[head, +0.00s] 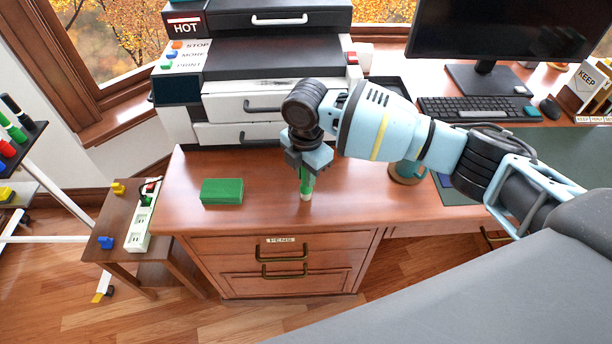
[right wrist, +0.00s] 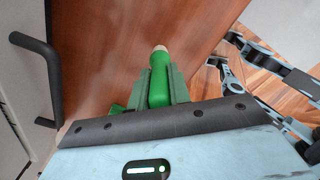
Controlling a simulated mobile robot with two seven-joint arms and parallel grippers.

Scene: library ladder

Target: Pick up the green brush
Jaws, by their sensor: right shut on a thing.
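The green brush (head: 306,184) is upright, its pale end pointing down, over the front part of the wooden desk top. My right gripper (head: 306,167) points down and is shut on its upper part. In the right wrist view the green brush (right wrist: 158,88) sits between the two fingers of the right gripper (right wrist: 158,82), its pale round end sticking out beyond them. I cannot tell whether that end touches the desk. My left gripper is not in view.
A green block (head: 222,191) lies on the desk (head: 250,219) left of the brush. A printer (head: 262,100) stands behind, a mug (head: 407,171) to the right. A keyboard (head: 470,108) and monitor are further right. A low side table (head: 115,215) stands left. Bare desk surrounds the brush.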

